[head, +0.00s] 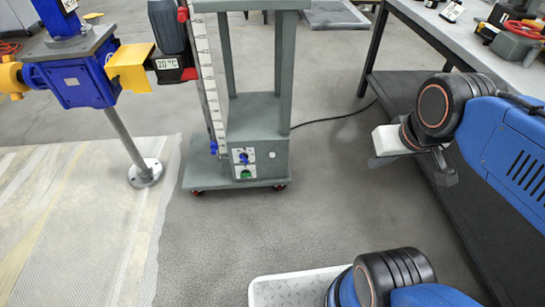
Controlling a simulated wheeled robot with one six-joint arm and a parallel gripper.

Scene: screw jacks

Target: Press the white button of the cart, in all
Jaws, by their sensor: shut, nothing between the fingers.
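The cart (256,130) is a grey-green wheeled frame with posts, a top plate and a low box base, standing left of centre in the head view. A small panel (244,164) on the front of its base carries a blue knob (243,157) and a green button (246,174).
A blue gear unit (72,80) with yellow couplings stands on a pole at the left. Translucent sheeting (80,215) covers the left floor. A workbench (430,25) with tools and a dark lower shelf (440,185) stands right. Grey floor (300,215) before the cart is clear.

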